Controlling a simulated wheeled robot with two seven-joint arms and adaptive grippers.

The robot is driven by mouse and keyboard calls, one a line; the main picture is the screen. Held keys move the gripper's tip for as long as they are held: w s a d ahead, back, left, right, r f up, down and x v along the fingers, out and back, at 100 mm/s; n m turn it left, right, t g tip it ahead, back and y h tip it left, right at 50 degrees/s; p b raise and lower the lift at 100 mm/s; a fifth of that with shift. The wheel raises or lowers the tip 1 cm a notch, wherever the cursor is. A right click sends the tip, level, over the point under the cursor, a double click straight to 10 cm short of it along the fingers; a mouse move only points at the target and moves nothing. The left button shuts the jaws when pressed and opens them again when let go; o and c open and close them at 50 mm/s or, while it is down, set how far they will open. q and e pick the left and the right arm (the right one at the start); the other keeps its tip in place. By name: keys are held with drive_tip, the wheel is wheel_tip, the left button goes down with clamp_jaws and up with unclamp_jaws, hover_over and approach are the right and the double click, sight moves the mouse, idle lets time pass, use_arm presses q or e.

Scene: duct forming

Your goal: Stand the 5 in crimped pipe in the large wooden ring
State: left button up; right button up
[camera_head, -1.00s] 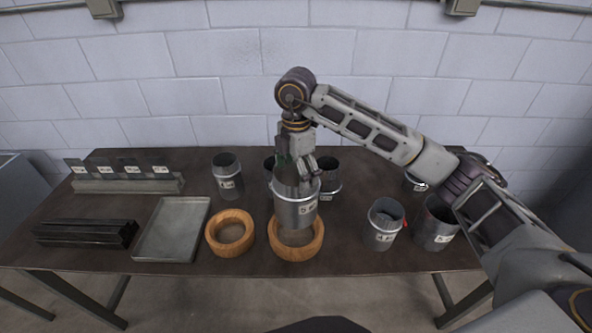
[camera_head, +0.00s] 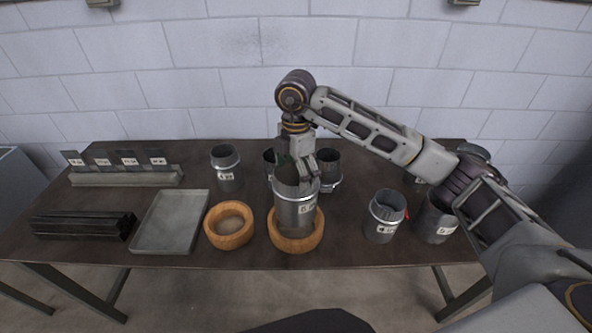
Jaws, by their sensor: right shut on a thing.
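The pipe labelled 5 (camera_head: 296,213) is a grey metal cylinder, upright, over the large wooden ring (camera_head: 311,239). Its lower end overlaps the ring's opening; I cannot tell whether it touches the table. My right gripper (camera_head: 303,172) reaches down from above and is shut on the pipe's upper rim. The pipe hides most of the ring's opening and back. My left gripper is not in view.
A smaller wooden ring (camera_head: 229,226) lies just left, beside a grey metal tray (camera_head: 170,222). Other pipes stand close behind (camera_head: 328,170), at the back left (camera_head: 227,168) and to the right (camera_head: 384,216). Dark bars (camera_head: 84,226) lie at the far left.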

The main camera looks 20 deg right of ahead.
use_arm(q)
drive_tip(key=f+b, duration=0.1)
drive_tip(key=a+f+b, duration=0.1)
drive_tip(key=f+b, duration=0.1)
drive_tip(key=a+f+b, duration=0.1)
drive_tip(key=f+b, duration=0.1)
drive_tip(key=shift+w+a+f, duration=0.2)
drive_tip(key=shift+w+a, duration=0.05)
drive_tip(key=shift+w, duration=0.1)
use_arm(e)
wheel_tip(320, 180, down, 8)
drive_tip(key=shift+f, duration=0.1)
idle(0.9)
use_arm(q)
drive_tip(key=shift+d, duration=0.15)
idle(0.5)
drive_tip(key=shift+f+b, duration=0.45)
drive_tip(key=shift+b, duration=0.15)
use_arm(e)
drive_tip(key=shift+f, duration=0.6)
drive_tip(key=o, duration=1.3)
drive_tip(key=shift+c, duration=0.2)
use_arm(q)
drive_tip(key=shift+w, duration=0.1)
use_arm(e)
drive_tip(key=shift+r, duration=0.15)
wheel_tip(320, 180, up, 12)
drive_tip(key=shift+f, duration=0.2)
